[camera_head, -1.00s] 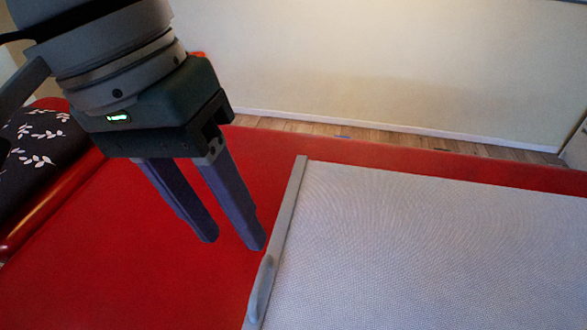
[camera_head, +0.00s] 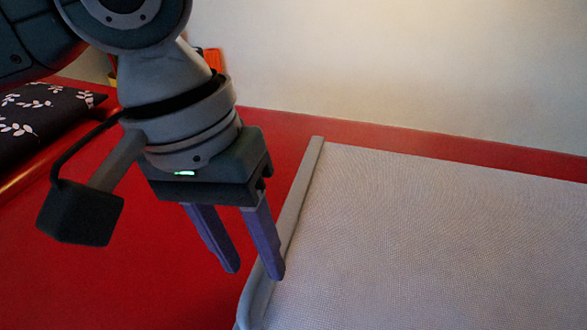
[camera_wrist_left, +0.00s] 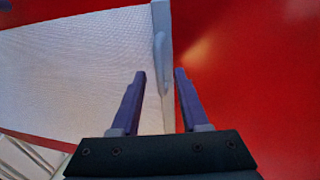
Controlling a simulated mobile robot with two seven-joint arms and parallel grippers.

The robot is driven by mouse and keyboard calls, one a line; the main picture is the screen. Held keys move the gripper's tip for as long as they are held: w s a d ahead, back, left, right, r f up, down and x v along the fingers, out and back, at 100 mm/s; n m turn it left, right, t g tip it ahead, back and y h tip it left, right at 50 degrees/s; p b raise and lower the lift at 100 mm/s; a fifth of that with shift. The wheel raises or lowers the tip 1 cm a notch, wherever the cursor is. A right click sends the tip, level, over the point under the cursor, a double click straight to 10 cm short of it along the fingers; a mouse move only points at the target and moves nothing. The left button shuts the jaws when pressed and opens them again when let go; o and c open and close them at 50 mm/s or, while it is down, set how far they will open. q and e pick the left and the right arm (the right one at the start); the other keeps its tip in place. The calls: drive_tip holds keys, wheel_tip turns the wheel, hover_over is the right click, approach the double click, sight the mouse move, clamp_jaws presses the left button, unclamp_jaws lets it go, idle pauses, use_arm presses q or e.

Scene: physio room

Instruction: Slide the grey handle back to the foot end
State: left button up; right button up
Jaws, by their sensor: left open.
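The grey handle (camera_head: 247,303) is a rounded grip on the grey bar (camera_head: 303,190) along the left edge of a pale, finely textured panel (camera_head: 430,240). In the head view it is at the bottom, partly cut off. In the left wrist view the handle (camera_wrist_left: 159,50) is at upper middle, just beyond the fingertips. My left gripper (camera_head: 255,274) points down, open and empty, close to the handle. In the wrist view its fingers (camera_wrist_left: 160,72) lie on either side of the bar's line. I cannot tell whether they touch it. My right gripper is out of view.
The panel lies on a red padded surface (camera_head: 120,280), bare to the left of the bar. A dark cushion with white leaves (camera_head: 40,115) lies at the far left. An orange object (camera_head: 212,60) shows behind my arm. A pale wall (camera_head: 400,60) stands behind.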

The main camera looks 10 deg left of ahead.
use_arm(q)
drive_tip(key=shift+f, duration=0.2)
drive_tip(key=shift+c, duration=0.3)
clamp_jaws()
idle(1.0)
